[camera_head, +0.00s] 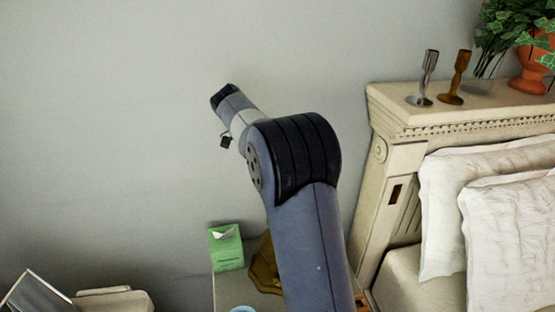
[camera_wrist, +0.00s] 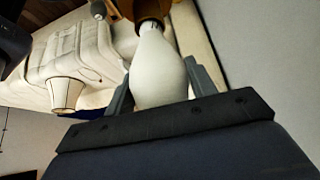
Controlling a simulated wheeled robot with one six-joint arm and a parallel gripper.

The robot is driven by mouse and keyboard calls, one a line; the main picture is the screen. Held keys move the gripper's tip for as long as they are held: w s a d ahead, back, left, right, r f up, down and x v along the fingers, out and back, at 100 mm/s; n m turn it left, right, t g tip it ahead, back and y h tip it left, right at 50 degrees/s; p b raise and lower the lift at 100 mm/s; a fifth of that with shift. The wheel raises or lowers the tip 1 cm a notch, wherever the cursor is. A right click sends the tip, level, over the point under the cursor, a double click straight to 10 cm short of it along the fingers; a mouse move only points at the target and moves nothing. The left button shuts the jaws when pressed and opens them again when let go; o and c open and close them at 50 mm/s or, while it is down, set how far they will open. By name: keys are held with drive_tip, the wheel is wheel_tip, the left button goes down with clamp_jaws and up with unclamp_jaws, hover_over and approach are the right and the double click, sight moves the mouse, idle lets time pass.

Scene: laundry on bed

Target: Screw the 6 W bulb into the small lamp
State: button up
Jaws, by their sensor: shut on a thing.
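In the wrist view my gripper (camera_wrist: 160,78) is shut on a white, pear-shaped bulb (camera_wrist: 157,72), with one finger on each side of it. The bulb's narrow end points to the top of the picture, at a brown-orange part (camera_wrist: 148,10) cut off by the edge. I cannot tell whether the two touch or what that part belongs to. No wattage marking can be read. In the head view a gold-brown base (camera_head: 263,272), perhaps a lamp's, is partly hidden behind my arm. My gripper's fingers and the bulb cannot be made out there.
A green tissue box (camera_head: 226,250) stands beside the gold-brown base. The headboard (camera_head: 390,105) bears two candlesticks and a potted plant (camera_head: 533,60). Pillows (camera_head: 510,225) lie at right. A cream lampshade (camera_wrist: 65,93) shows in the wrist view. The wall (camera_head: 110,130) at left is bare.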

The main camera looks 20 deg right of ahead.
drive_tip(key=shift+r+m+g+p, duration=0.15)
drive_tip(key=shift+m+g+p, duration=0.55)
drive_tip(key=shift+m+p, duration=0.35)
drive_tip(key=shift+m+g+y, duration=0.3)
drive_tip(key=shift+m+y, duration=0.1)
drive_tip(key=shift+m, duration=0.35)
drive_tip(key=shift+f+m+g, duration=0.2)
drive_tip(key=shift+m+g, duration=0.1)
drive_tip(key=shift+m, duration=0.3)
drive_tip(key=shift+m+g+y, duration=0.5)
drive_tip(key=shift+m+y, duration=0.1)
drive_tip(key=shift+m, duration=0.5)
drive_tip(key=o, duration=0.8)
